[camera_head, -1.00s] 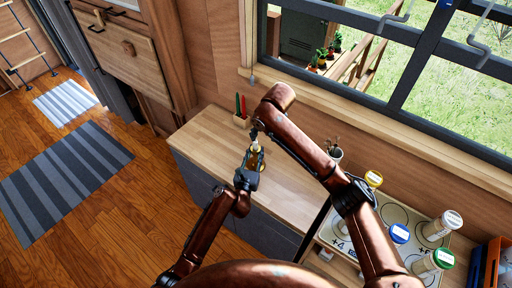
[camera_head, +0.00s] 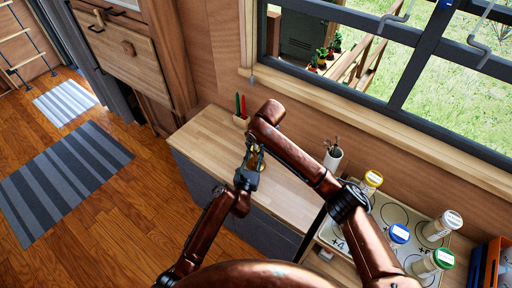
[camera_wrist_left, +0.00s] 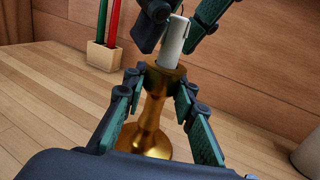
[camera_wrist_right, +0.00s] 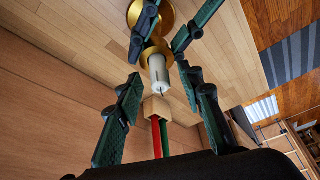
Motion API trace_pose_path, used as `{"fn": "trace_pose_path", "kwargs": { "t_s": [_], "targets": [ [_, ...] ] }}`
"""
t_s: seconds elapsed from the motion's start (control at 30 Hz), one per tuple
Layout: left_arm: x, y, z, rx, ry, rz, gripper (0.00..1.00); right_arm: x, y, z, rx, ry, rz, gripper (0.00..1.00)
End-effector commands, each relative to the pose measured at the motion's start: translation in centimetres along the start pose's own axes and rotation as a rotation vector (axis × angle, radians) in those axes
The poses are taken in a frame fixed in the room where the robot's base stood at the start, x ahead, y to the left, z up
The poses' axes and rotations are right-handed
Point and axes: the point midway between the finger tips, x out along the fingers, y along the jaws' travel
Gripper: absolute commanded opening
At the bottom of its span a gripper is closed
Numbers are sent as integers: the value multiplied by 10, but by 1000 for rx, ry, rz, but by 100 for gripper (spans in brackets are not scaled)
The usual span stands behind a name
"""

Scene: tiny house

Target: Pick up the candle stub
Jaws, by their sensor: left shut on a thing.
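The candle stub is a short white candle (camera_wrist_left: 174,42) standing upright in the brass candlestick (camera_wrist_left: 153,125); it also shows in the right wrist view (camera_wrist_right: 158,72). My left gripper (camera_wrist_left: 157,88) is shut on the candlestick just below its cup; in the head view it (camera_head: 250,172) is over the counter. My right gripper (camera_wrist_right: 160,82) is open, with its fingers on either side of the stub and a visible gap in its own wrist view. In the head view the right gripper (camera_head: 255,142) hides most of the stub.
A wooden pencil holder (camera_head: 241,121) with red and green pencils stands behind, near the wall. A white cup (camera_head: 333,158) is to the right. Several lidded jars and a marked board (camera_head: 392,215) are at the right. The counter's left part (camera_head: 205,135) is clear.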

Motion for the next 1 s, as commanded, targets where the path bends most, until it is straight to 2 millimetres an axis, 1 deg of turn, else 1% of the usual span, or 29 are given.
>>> {"fn": "trace_pose_path", "kwargs": {
  "t_s": [0.03,0.4,0.5,0.67,0.77,0.87,1.0],
  "targets": [
    [0,0,0,0,1,0,0,0,0,0,0,0,0,31],
    [0,0,-1,0,1,0,0,0,0,0,-1,0,0,6],
    [0,0,-1,0,1,0,0,0,0,0,-1,0,0,1],
    [0,0,-1,0,1,0,0,0,0,0,-1,0,0,0],
    [0,0,-1,0,1,0,0,-4,0,-2,-1,1,0,0],
    [0,0,-1,0,1,0,0,-16,-1,-8,-2,3,-1,0],
    [0,0,-1,0,1,0,0,-41,0,-18,-2,3,0,0]
  ]
}}
